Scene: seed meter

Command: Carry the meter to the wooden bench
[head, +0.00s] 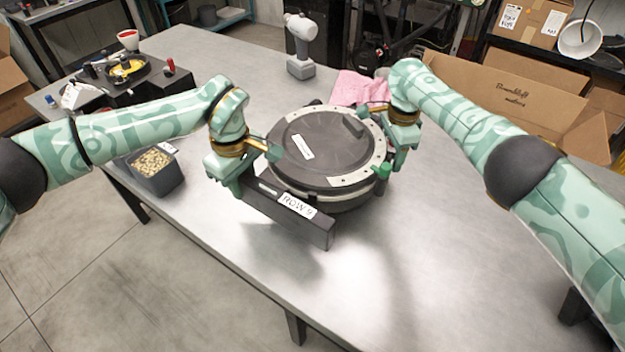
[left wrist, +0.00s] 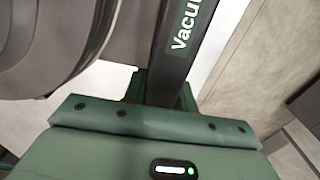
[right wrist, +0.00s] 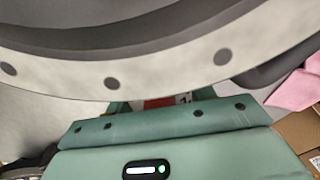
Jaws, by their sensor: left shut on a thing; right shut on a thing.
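The meter (head: 318,143) is a round dark disc with a pale bolted rim and a dark bar at its front labelled "ROW 9". It looks level, and soft shadows below suggest it is held just above the grey metal table. My left gripper (head: 248,175) is shut on the dark bar at the meter's left side; the bar (left wrist: 182,50) runs up between its fingers in the left wrist view. My right gripper (head: 388,160) is shut on the meter's right side; the pale rim (right wrist: 165,72) crosses the right wrist view, hiding most of the grip. I see no wooden bench.
The metal table (head: 440,255) is clear at front right. A tub of seeds (head: 155,172) is at the left edge. Cardboard boxes (head: 510,95) stand beyond the right side.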

